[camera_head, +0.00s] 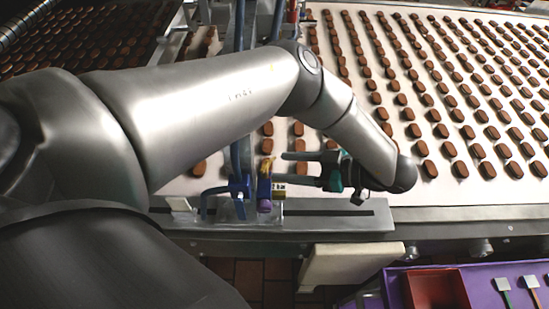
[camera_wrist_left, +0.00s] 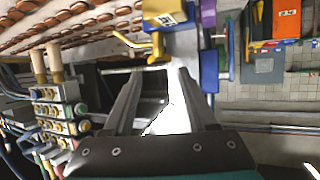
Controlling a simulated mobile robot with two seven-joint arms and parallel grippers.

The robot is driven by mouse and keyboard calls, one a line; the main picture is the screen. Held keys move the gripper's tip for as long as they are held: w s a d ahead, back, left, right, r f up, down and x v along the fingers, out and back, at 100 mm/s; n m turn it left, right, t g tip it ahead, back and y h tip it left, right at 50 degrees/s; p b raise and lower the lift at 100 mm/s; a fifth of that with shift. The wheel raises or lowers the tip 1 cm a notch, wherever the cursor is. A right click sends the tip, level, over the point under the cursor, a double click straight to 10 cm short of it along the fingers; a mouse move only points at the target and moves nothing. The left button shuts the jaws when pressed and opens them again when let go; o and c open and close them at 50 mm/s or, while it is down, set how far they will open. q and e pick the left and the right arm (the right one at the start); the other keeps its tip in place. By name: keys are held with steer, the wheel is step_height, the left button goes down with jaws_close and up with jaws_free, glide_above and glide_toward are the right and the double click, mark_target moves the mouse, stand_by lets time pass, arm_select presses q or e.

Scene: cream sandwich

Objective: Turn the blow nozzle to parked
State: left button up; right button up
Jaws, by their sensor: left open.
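My right gripper is not in view.
A pale conveyor belt (camera_head: 445,205) carries many brown biscuits behind the nozzle. A slotted metal rail (camera_head: 340,222) runs along the front. A purple surface (camera_head: 480,285) holds a red bin (camera_head: 436,290) and spatulas. A valve block (camera_wrist_left: 62,108) shows in the left wrist view.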

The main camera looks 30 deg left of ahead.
mark_target(266, 165)
arm_select(q)
steer(key=shift+x, duration=1.75)
jaws_close()
